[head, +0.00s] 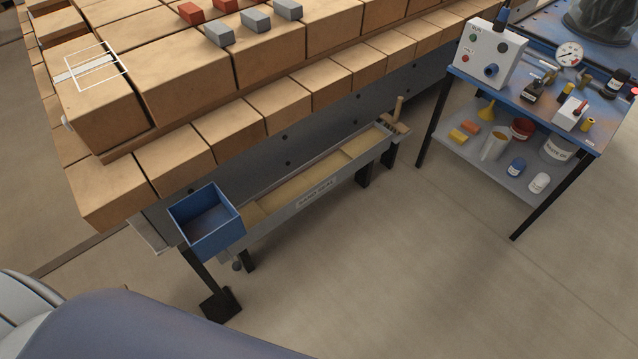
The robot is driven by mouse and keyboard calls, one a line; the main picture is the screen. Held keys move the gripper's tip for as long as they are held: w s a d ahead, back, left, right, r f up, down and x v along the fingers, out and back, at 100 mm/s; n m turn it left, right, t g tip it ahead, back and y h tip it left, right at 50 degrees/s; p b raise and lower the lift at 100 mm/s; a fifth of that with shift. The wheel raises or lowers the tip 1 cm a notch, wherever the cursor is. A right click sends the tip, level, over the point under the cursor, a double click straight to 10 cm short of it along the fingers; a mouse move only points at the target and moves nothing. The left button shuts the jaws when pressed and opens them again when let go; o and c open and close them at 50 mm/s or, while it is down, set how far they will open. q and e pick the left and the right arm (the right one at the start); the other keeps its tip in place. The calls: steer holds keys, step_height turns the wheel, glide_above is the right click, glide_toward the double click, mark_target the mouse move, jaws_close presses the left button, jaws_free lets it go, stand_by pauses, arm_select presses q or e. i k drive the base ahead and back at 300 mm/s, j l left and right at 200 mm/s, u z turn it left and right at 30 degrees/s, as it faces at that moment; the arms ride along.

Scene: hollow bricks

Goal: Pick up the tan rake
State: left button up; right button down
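A small tan wooden tool, which looks like the tan rake (398,109), is at the far right end of the long grey trough (318,195). Its short handle points up, and its wide head lies across the trough's end. Whether it rests on the rim or hangs from it is too small to tell. Neither of my grippers is in view. A rounded blue-grey and white part at the lower left is mine.
Tan hollow bricks (190,75) are stacked behind the trough, with small grey and red blocks on top. A blue open bin (207,222) stands at the trough's left end. A blue-topped cart (547,105) with tools and bottles stands right. The floor (420,270) in front is clear.

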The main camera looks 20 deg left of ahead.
mark_target(392, 122)
steer(key=i+l+u, duration=0.2)
steer(key=u, duration=0.25)
steer(key=i+l+u, duration=0.2)
steer(key=u, duration=0.25)
